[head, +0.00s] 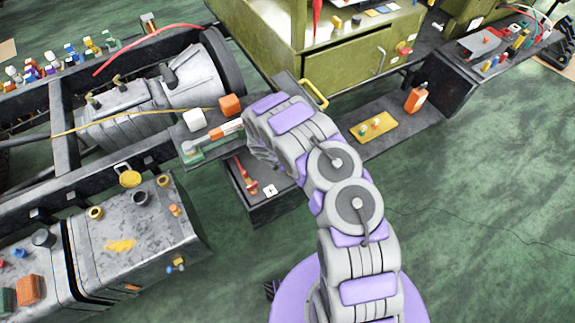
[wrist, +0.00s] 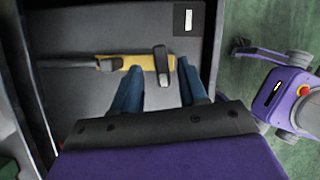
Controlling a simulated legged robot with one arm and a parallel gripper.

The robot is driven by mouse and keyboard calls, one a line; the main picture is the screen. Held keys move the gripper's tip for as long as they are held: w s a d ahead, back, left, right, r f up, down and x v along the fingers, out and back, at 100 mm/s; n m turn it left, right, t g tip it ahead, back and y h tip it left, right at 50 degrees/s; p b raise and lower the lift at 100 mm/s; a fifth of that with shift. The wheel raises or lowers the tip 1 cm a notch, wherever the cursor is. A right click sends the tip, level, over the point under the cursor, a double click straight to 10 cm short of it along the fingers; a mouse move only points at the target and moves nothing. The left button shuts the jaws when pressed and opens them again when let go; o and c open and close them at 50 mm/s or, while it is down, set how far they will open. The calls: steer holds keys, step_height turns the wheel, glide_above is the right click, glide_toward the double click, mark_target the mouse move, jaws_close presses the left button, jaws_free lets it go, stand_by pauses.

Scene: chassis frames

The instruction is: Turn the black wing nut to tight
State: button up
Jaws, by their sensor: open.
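In the wrist view, a black wing nut (wrist: 162,62), seen as a narrow dark upright piece, stands at the right part of a yellow bar (wrist: 110,63). My gripper (wrist: 159,74) is open, with one blue finger on each side of the wing nut's lower end. Gaps show between the fingers and the wing nut, and whether they are level with it in depth I cannot tell. In the head view, my arm (head: 330,165) reaches up and left to the chassis. Its bulk hides the gripper, and I cannot make out the wing nut there.
The yellow bar lies over a dark grey panel (wrist: 75,25) with raised edges and a white label (wrist: 188,18). In the head view, a green cabinet (head: 340,55) stands behind my arm. An orange block (head: 230,104) and a white block (head: 194,119) are left of my wrist. Green floor is free at right.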

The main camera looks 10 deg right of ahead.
steer(key=p+v, duration=0.3)
steer(key=v, duration=1.2)
steer(key=shift+a+r, duration=0.2)
steer(key=shift+r, duration=0.1)
